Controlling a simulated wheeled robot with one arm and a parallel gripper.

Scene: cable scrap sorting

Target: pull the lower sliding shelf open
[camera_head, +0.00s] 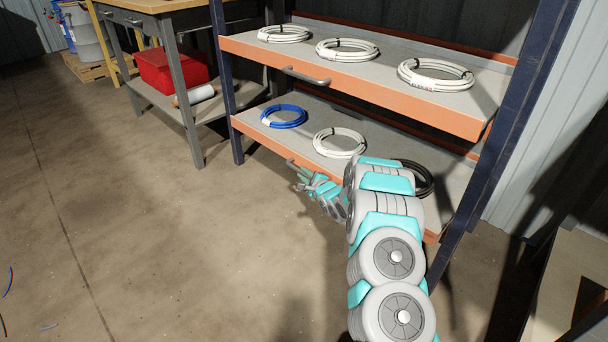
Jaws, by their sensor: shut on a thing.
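The lower sliding shelf (262,140) is a grey board with an orange front edge, low in a rack with dark blue posts. A blue cable coil (284,117), a white cable coil (339,142) and a black coil (421,178) lie on it; my arm covers part of the black one. My gripper (299,173) is at the middle of the shelf's front edge, shut on the lower shelf's handle (291,162). My arm hides the front edge to the right of it.
The upper shelf (375,83) holds several white coils and has its own handle (306,76). A workbench (184,81) with a red bin (169,71) stands at the left. The concrete floor (150,230) in front of the rack is mostly clear.

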